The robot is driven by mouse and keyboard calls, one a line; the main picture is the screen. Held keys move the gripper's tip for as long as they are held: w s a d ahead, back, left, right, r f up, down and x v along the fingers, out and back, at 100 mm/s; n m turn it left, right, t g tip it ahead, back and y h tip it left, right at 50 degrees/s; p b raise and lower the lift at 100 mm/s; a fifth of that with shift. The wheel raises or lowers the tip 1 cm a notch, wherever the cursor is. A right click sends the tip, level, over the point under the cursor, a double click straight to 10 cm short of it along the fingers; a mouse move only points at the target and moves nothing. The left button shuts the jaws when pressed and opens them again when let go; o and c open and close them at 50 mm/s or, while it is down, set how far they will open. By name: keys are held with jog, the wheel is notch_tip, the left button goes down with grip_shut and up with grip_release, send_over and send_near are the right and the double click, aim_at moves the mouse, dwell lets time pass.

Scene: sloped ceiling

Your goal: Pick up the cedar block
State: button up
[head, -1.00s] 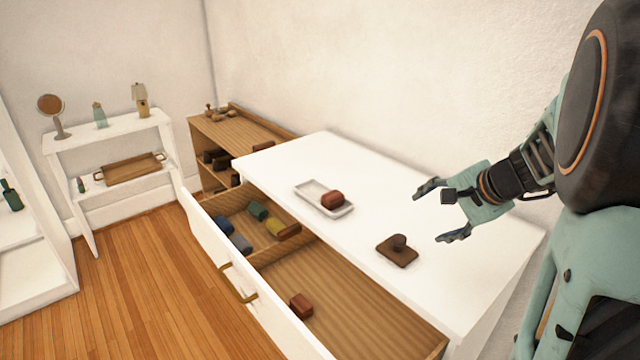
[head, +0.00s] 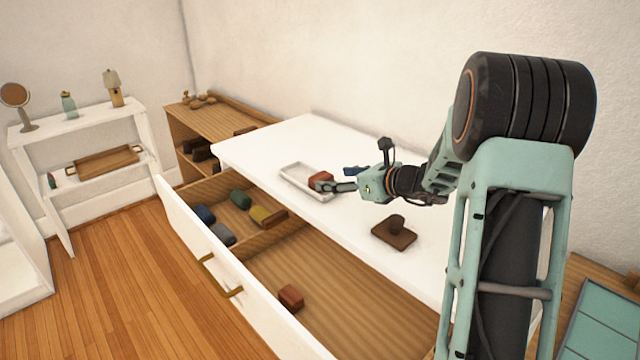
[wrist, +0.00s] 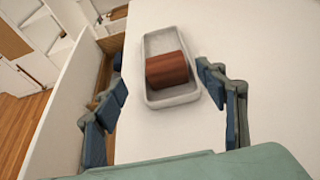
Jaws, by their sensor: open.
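A reddish-brown block (head: 319,179), which looks like the cedar block, lies in a small white tray (head: 294,171) on the white dresser top. It also shows in the wrist view (wrist: 167,70), a rounded piece lying across the tray. My gripper (head: 344,179) is open and empty at the tray's right side, close to the block. In the wrist view the fingers stand apart, with the block ahead between their tips, nearer the right finger; contact cannot be told. A similar reddish block (head: 291,297) lies in the open drawer's front compartment.
A dark brown plate with a knob (head: 394,233) lies on the dresser top below my arm. The open drawer (head: 330,280) juts out in front; its rear compartment holds several coloured pieces (head: 240,200). A wall stands behind the dresser. The dresser top's middle is mostly clear.

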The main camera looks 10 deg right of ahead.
aim_at(323, 177)
jog(key=x, duration=0.6)
jog(key=shift+w+d+f, duration=0.1)
jog(key=shift+w+d, duration=0.1)
jog(key=shift+d, duration=0.15)
jog(key=c, duration=1.1)
jog(key=shift+c, duration=0.2)
